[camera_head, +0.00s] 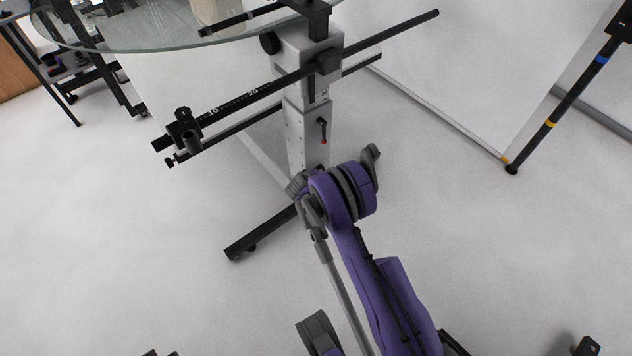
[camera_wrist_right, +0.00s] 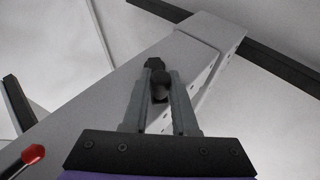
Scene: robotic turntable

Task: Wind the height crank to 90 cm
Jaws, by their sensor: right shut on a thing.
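The grey height column (camera_head: 305,130) stands upright in the middle of the head view, under the glass turntable. A small lever (camera_head: 322,130) with a red tip sits on its face; it also shows at the lower left of the right wrist view (camera_wrist_right: 32,154). My right gripper (camera_wrist_right: 160,88) is shut on a dark round knob (camera_wrist_right: 159,86) beside the column. The knob looks like the crank's handle, but its arm is mostly hidden. In the head view my purple right arm reaches the column's lower part and hides the grip. No height reading is legible. My left gripper is not in view.
The glass turntable top (camera_head: 150,35) overhangs at upper left. A long black bar with a scale (camera_head: 235,98) crosses the column. A black foot (camera_head: 258,235) lies on the floor. A white panel (camera_head: 470,70) and black pole (camera_head: 560,105) stand right.

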